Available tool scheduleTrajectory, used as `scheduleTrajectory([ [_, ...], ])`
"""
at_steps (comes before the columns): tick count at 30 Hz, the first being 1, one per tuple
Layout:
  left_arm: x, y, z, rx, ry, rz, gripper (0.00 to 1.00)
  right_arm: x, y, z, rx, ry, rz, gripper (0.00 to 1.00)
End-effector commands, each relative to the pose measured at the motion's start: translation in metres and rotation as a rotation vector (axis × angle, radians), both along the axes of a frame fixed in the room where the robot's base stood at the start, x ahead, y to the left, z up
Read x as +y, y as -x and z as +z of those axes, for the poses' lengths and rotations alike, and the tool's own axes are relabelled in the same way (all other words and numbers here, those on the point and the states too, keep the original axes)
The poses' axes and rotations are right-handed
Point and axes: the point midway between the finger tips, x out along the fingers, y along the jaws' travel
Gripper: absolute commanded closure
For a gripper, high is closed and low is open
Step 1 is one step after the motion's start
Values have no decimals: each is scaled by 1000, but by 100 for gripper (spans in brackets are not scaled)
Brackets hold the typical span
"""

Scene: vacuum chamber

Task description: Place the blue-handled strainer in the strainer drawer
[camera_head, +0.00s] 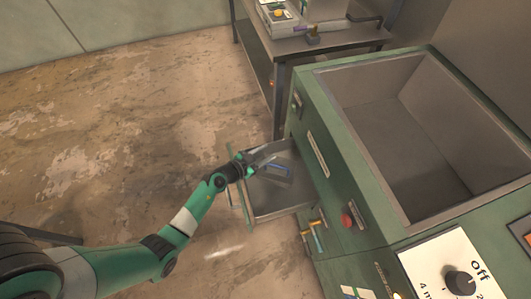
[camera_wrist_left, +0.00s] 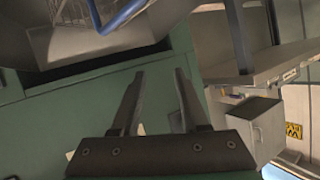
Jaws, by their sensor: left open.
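The strainer drawer (camera_head: 285,207) stands pulled out from the left side of the green cabinet, a shallow grey metal tray. The strainer's blue handle (camera_head: 277,168) shows at the drawer, just right of my left gripper (camera_head: 257,163). In the left wrist view the blue handle (camera_wrist_left: 124,17) curves along the top, by a grey tray-like interior with wire mesh. There my left gripper (camera_wrist_left: 157,75) is open and its fingers are apart with nothing between them. The strainer's bowl is not clear in the head view. My right gripper is not in view.
The green cabinet (camera_head: 325,150) has a large open basin on top, a red button (camera_head: 347,220) and a black knob (camera_head: 461,283). Several small handled tools hang near its lower front. A metal table (camera_head: 320,42) stands behind.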

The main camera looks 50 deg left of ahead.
Motion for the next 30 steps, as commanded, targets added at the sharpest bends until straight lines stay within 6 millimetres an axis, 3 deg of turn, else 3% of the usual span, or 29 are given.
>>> scheduleTrajectory([
  [5,0,0,14,-3,-2,-1,56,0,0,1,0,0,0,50],
  [12,-6,56,42,4,3,3,56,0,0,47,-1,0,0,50],
  [19,-10,100,55,2,3,4,56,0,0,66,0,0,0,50],
  [30,-12,111,57,-1,-1,-1,56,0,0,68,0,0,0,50],
])
